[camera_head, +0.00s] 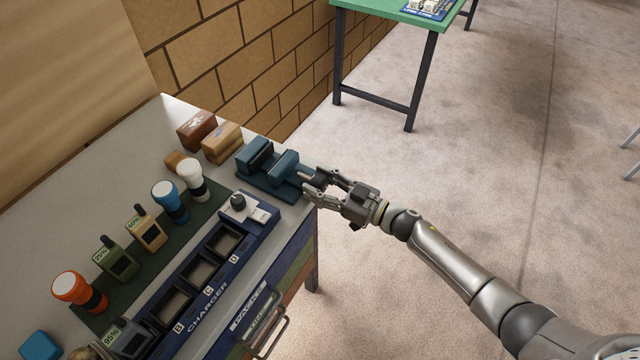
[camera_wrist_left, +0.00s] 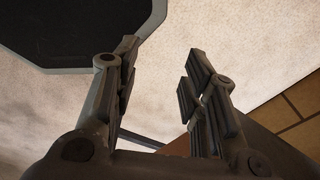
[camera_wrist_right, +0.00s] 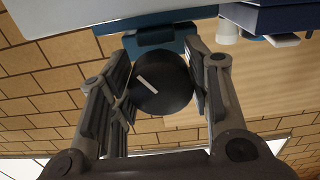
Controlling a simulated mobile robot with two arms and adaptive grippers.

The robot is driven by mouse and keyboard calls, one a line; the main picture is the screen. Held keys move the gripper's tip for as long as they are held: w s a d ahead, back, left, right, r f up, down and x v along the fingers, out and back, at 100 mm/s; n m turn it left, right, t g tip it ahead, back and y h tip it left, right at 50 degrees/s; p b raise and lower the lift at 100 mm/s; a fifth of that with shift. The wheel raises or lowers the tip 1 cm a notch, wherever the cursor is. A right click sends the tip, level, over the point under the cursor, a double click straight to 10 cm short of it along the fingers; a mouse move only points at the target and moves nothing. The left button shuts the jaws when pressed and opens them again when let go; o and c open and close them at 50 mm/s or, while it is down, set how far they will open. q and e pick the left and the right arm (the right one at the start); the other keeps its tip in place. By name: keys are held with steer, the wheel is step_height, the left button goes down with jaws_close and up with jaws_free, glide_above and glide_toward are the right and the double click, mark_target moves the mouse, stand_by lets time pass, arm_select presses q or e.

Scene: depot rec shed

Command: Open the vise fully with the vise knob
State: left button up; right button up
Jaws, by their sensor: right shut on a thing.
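The teal vise (camera_head: 270,166) sits at the far right corner of the workbench, with a visible gap between its two jaws. My right gripper (camera_head: 314,187) is at the vise's right end. Part of the teal vise body (camera_wrist_right: 155,42) shows behind the knob. My left gripper (camera_wrist_left: 163,85) shows only in its wrist view; its fingers are apart with nothing between them.
Left of the vise are brown and tan blocks (camera_head: 222,141). A blue charger (camera_head: 190,285) with a dial (camera_head: 238,201) is close in front of the vise. Flashlights and radios stand on a dark green mat (camera_head: 130,273). A green table (camera_head: 400,12) stands beyond open floor.

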steer(key=n+b, duration=0.1)
steer(key=n, duration=0.1)
steer(key=shift+f+n, duration=0.1)
steer(key=shift+n, duration=0.3)
steer(key=n+b, duration=0.2)
steer(key=n, duration=0.2)
steer(key=shift+n, duration=0.3)
steer(key=n+b, duration=0.2)
steer(key=n, duration=0.1)
steer(key=shift+w+d+n, duration=0.1)
steer(key=shift+n, duration=0.2)
steer(key=n+b, duration=0.2)
steer(key=n, duration=0.1)
steer(key=shift+n, duration=0.3)
steer(key=n+b, duration=0.2)
steer(key=n, duration=0.1)
steer(key=shift+n, duration=0.4)
steer(key=n+b, duration=0.2)
steer(key=n, duration=0.2)
steer(key=shift+b, duration=0.4)
steer(key=n+b, duration=0.2)
steer(key=n, duration=0.1)
steer(key=shift+n, duration=0.4)
steer(key=shift+r+n+b, duration=0.15)
steer(key=shift+n+b, duration=0.25)
steer(key=shift+n, duration=0.35)
steer(key=shift+r+n+b, duration=0.15)
steer(key=shift+n+b, duration=0.25)
steer(key=shift+n, duration=0.35)
